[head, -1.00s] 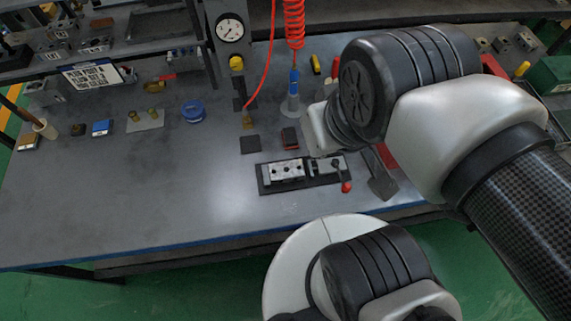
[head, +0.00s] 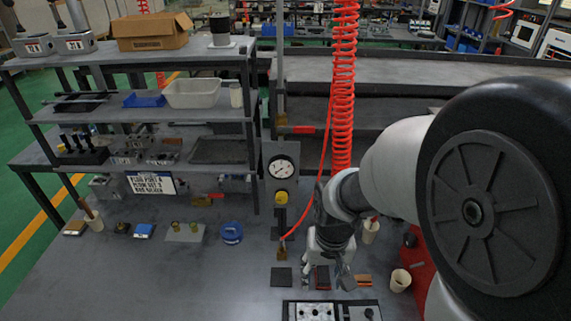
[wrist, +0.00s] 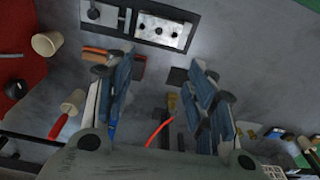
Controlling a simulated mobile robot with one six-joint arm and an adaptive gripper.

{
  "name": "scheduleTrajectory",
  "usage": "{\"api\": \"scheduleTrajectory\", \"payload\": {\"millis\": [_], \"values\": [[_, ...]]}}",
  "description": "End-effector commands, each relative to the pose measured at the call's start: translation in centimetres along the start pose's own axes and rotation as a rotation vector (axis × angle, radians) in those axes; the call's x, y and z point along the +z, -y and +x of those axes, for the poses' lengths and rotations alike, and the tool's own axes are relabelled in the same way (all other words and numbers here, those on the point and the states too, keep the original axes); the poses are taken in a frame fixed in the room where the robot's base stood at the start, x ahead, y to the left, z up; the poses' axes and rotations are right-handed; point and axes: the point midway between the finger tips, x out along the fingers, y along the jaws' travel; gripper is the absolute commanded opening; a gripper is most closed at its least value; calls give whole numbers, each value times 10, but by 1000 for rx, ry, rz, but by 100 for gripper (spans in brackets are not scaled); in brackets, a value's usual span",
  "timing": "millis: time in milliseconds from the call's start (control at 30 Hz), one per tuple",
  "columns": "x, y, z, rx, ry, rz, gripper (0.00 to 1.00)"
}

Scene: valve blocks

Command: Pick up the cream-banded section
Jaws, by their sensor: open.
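My gripper (head: 330,268) is open and points down over the bench, just behind the fixture plate. In the wrist view its two fingers (wrist: 162,62) are spread apart with nothing held between them. A silver block with dark round holes (wrist: 162,31) sits in the black fixture plate (wrist: 188,17), ahead of the fingers; the plate (head: 290,308) is cut off at the bottom of the head view. Grey blocks with pale labels (head: 73,42) stand on the top shelf at left, and small ones (head: 163,158) on a lower shelf. I cannot tell any cream band on these blocks.
A dark square pad (head: 282,277) and a dark red block (head: 322,278) lie near my gripper. A cream cup (head: 400,280) stands to the right beside a red mat (wrist: 22,75). A red coiled hose (head: 343,90) and gauge post (head: 281,168) rise behind. The bench's left front is clear.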

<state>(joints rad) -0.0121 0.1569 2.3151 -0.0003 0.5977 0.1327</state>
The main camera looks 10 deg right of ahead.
Motion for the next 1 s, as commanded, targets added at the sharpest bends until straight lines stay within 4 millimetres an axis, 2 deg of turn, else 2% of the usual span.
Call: {"api": "scheduleTrajectory", "payload": {"millis": [33,100,367,667,833,1000], "values": [[-2,1,17,4,29,6,57],[-4,1,33,7,48,14,61],[-5,2,65,11,74,25,79],[0,1,130,11,77,25,99],[2,0,162,11,75,25,100],[2,0,175,10,73,25,100]]}}
